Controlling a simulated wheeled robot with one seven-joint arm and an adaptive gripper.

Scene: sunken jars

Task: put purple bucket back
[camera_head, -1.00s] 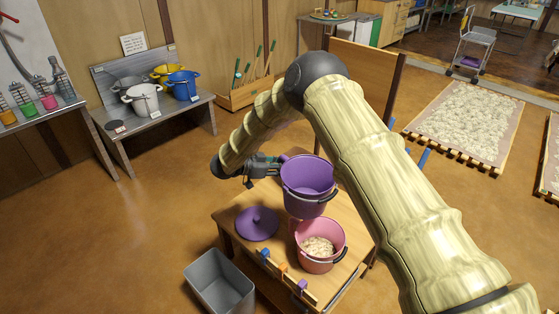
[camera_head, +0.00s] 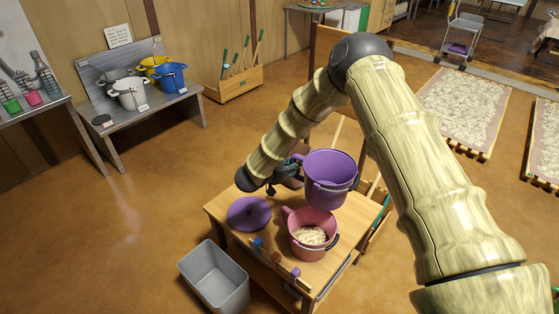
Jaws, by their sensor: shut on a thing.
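The purple bucket (camera_head: 330,181) is upright and seems to be empty, held above the small wooden table (camera_head: 226,211). My gripper (camera_head: 297,170) is shut on its far left side; the fingertips are partly hidden by the bucket and the arm. A pink bucket (camera_head: 312,236) with pale flakes inside stands on the table just below and in front. A purple lid (camera_head: 249,213) lies on the table to the left. At the back left, a grey bench (camera_head: 155,112) holds blue (camera_head: 171,80), yellow (camera_head: 154,66), white (camera_head: 129,98) and grey buckets.
A grey bin (camera_head: 215,278) stands on the floor before the table. Small coloured clips sit along the table's front edge. A wooden crate of tools (camera_head: 234,84) stands by the wall. The floor between table and bench is clear.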

